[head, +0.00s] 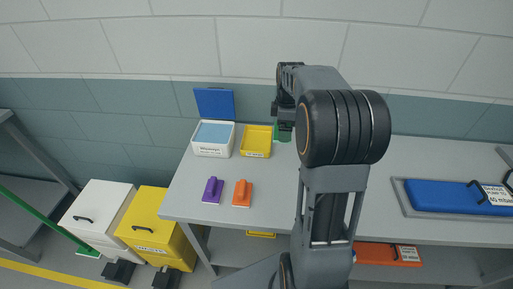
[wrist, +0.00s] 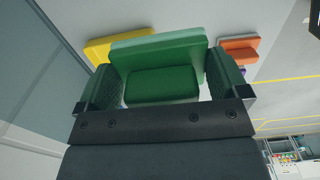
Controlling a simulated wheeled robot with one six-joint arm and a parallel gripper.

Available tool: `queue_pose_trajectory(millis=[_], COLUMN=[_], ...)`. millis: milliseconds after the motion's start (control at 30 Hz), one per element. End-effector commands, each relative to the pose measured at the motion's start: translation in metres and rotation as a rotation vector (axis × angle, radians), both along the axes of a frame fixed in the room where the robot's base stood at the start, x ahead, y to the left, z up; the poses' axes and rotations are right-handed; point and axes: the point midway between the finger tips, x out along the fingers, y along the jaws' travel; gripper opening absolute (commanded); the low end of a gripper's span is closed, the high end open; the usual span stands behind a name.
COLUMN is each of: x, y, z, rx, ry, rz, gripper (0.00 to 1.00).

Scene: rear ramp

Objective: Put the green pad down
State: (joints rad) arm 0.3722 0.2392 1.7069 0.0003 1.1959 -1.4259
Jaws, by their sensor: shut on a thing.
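The green pad (wrist: 160,62) fills the middle of the wrist view, its raised grip (wrist: 162,87) between the two fingers. My gripper (wrist: 165,88) is shut on it. In the head view, only a bit of the green pad (head: 284,137) shows below my wrist, right of the yellow tray; my arm hides much of it. I cannot tell whether the pad touches the table. A purple pad (head: 212,190) and an orange pad (head: 242,192) lie side by side on the grey table (head: 190,205).
A yellow tray (head: 256,142) and a white box (head: 212,140) with a raised blue lid (head: 214,103) stand at the back. A blue block (head: 445,196) lies in a grey frame at right. White and yellow bins (head: 157,241) stand on the floor at left. The table front is clear.

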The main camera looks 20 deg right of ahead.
Motion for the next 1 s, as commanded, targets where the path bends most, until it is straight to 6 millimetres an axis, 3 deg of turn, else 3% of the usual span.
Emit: queue_pose_trajectory(millis=[33, 233, 533, 600, 800, 1000], x=[0.0, 0.021, 0.093, 0.102, 0.123, 0.131], y=[0.001, 0.006, 0.026, 0.028, 0.033, 0.034], z=[-0.009, -0.021, -0.052, -0.068, -0.094, -0.105], rx=[0.0, 0.001, 0.001, 0.001, 0.001, 0.0], ry=[0.0, 0.003, 0.004, 0.005, 0.002, 0.0], rz=[0.001, 0.004, 0.006, 0.004, 0.004, 0.003], gripper=[0.71, 0.71, 0.71, 0.71, 0.71, 0.71])
